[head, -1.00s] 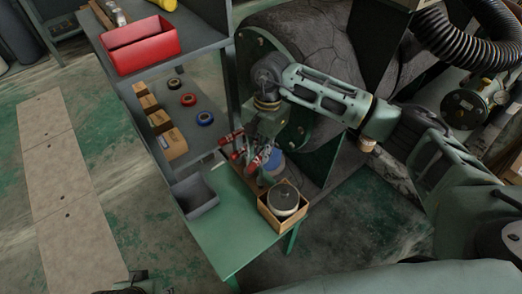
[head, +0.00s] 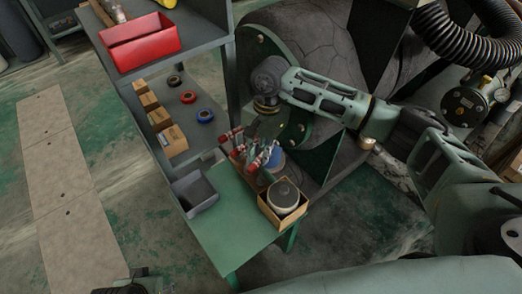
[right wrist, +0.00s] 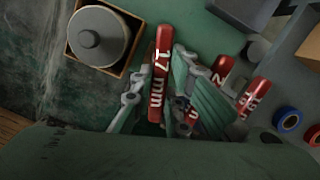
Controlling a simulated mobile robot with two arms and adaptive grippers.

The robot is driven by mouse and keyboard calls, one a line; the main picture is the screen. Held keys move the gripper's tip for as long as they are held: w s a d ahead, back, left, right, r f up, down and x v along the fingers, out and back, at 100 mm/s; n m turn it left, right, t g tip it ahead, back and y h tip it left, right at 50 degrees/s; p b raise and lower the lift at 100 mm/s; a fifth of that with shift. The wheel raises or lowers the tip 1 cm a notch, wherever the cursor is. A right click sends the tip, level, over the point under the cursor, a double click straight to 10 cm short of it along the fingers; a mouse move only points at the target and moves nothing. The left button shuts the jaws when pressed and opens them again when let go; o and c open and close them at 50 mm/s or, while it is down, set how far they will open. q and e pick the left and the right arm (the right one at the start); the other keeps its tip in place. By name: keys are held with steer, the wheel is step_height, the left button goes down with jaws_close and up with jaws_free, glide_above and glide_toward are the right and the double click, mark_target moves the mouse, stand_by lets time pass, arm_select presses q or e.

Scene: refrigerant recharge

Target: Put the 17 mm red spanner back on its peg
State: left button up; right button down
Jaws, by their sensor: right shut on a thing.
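The 17 mm red spanner (right wrist: 157,75) shows its labelled red handle in the right wrist view, close in front of the camera. My right gripper (head: 263,138) is over the cluster of spanners beside the machine in the head view. It is shut on the 17 mm red spanner; the exact grip is hard to see. Other red-handled spanners (right wrist: 253,96) stand close to the right of it in the right wrist view, with silver heads among them. The peg for the 17 mm spanner cannot be told apart in this cluster. A dark part at the head view's bottom edge may be my left gripper.
A wooden box (head: 284,207) with a round grey weight stands on the green table (head: 232,222), close to the spanners. A grey bin (head: 194,191) is to the left. A shelf carries tape rolls, cartons and a red bin (head: 140,42). The table's front is clear.

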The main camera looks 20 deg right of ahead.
steer(key=shift+f, duration=0.4)
steer(key=c, duration=1.6)
jaws_free()
steer(key=shift+f, duration=0.1)
steer(key=shift+c, duration=0.2)
step_height(320, 180, up, 12)
steer(key=w+d, duration=0.1)
steer(key=shift+d, duration=0.25)
steer(key=shift+f, duration=0.1)
